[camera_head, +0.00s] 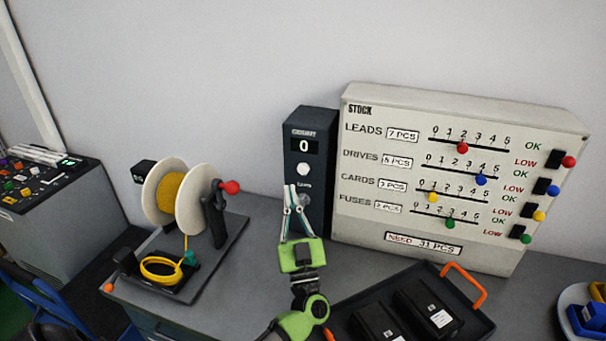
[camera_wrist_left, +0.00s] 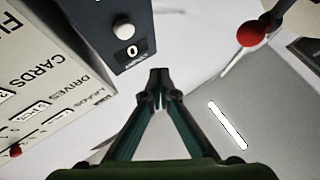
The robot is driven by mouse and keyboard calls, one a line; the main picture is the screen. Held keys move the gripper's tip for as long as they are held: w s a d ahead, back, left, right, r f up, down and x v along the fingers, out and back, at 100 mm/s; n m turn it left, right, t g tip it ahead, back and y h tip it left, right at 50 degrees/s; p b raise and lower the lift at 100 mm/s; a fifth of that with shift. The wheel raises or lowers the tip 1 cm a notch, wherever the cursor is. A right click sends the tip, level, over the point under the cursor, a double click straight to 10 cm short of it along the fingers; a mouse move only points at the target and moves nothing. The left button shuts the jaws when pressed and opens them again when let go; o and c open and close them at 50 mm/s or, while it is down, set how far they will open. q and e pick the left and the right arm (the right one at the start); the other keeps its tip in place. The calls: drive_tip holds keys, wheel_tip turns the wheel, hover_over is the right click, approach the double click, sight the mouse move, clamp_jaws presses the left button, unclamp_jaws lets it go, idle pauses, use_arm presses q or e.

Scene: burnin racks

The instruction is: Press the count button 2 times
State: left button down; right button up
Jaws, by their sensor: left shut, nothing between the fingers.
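The dark counter box (camera_head: 303,165) stands upright on the bench left of the stock board. Its display (camera_head: 304,146) reads 0, and a round white count button (camera_head: 303,169) sits below the display. My left gripper (camera_head: 290,188) is shut and empty, with its fingertips in front of the box, just below and left of the button in the head view. In the left wrist view the white button (camera_wrist_left: 124,31) and the 0 display (camera_wrist_left: 131,50) show beyond the shut fingertips (camera_wrist_left: 158,73). Fingertips and button look apart there. My right gripper is not in view.
The white stock board (camera_head: 460,175) with colored sliders stands right of the box. A cable spool (camera_head: 172,193) with a red-knobbed crank (camera_head: 229,187) stands to the left. A dark tray (camera_head: 474,322) with black packs lies front right, with orange handles.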

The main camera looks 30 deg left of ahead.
sight(303, 169)
use_arm(q)
drive_tip(key=w+b, duration=0.1)
drive_tip(key=w, duration=0.1)
drive_tip(key=w+a+b, duration=0.1)
drive_tip(key=w, duration=0.1)
drive_tip(key=w+b, duration=0.1)
drive_tip(key=w, duration=0.1)
drive_tip(key=shift+w+a, duration=0.25)
drive_tip(key=shift+a, duration=0.1)
idle(0.5)
drive_tip(key=shift+b, duration=0.3)
idle(0.3)
drive_tip(key=shift+w, duration=0.2)
drive_tip(key=shift+w, duration=0.25)
